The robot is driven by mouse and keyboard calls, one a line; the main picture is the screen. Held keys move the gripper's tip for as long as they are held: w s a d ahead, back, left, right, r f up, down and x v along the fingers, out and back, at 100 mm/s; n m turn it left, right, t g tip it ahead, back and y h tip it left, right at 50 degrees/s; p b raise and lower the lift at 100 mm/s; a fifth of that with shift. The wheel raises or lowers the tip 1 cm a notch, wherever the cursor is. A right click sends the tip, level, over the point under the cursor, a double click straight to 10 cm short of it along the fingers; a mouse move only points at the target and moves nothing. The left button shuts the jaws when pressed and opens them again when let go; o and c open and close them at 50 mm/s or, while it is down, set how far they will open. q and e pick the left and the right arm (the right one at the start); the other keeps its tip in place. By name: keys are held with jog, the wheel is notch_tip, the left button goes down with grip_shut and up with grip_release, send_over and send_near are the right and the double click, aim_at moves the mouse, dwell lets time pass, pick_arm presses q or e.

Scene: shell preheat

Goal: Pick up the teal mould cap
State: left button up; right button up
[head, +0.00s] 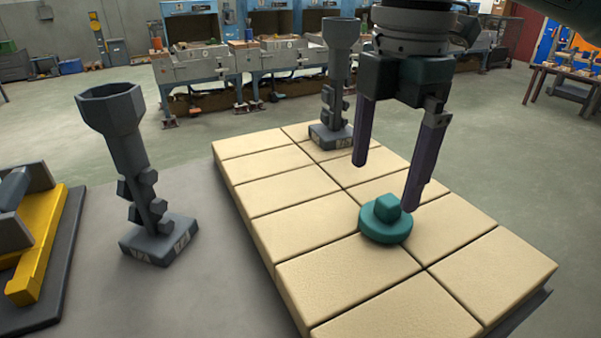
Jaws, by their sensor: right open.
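The teal mould cap (382,227) is a round disc with a blocky knob on top. It lies on the cream tiled block (290,236), near the seams in its middle right. My right gripper (387,186) comes down from the top of the head view. It is open, with two dark purple fingers spread apart and nothing between them. Its fingertips are above the cap, one up and left of the knob and the other close to the knob's right in the picture. I cannot tell whether a finger touches the cap. My left gripper does not show.
A grey funnel-topped stand (128,160) is left of the block. A similar stand (338,90) is at the block's far end. A yellow and grey fixture (38,240) sits on a dark plate at far left. The block's near tiles are clear.

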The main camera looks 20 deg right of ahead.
aim_at(387, 201)
jog(key=shift+w+d+r, duration=0.3)
jog(key=shift+d+r, duration=0.25)
jog(key=shift+w+d+r, duration=0.3)
jog(key=shift+d+r, duration=0.2)
jog(key=shift+d, duration=0.05)
jog(key=shift+d+f, duration=0.15)
jog(key=shift+f, duration=0.15)
jog(key=shift+n, duration=0.3)
jog(key=f, duration=0.9)
jog(key=shift+s+a, duration=0.15)
jog(key=shift+a, duration=0.05)
jog(key=c, duration=1.1)
jog(key=shift+r, duration=0.2)
